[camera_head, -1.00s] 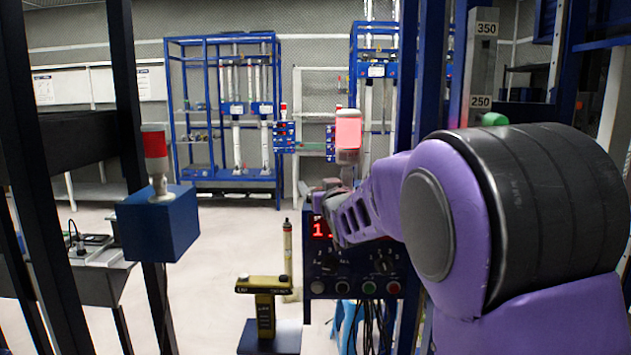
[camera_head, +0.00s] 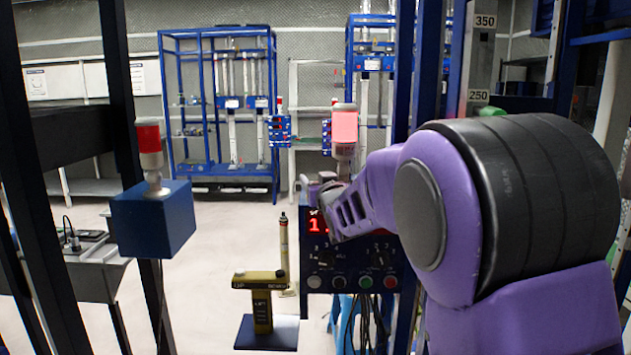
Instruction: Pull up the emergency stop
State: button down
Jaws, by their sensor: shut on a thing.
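My gripper (camera_head: 316,186) is small in the view, at the top of the dark control box (camera_head: 318,262), beside the base of a lit red signal lamp (camera_head: 344,128). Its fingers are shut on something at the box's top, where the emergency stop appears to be. The gripper hides the emergency stop, so I cannot tell whether it is up or down. The box face shows a red lit display (camera_head: 314,225), partly covered by my purple arm, with knobs and several round buttons below.
A blue box with a red-topped lamp (camera_head: 152,222) stands at left. A yellow stand (camera_head: 261,285) on a dark base is left of the control box. Dark posts frame the left side, blue posts the right. Open floor lies behind.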

jog(key=shift+r, duration=0.85)
jog(key=shift+c, duration=1.4)
grip_release()
jog(key=shift+s+f, duration=0.1)
jog(key=shift+f, duration=0.05)
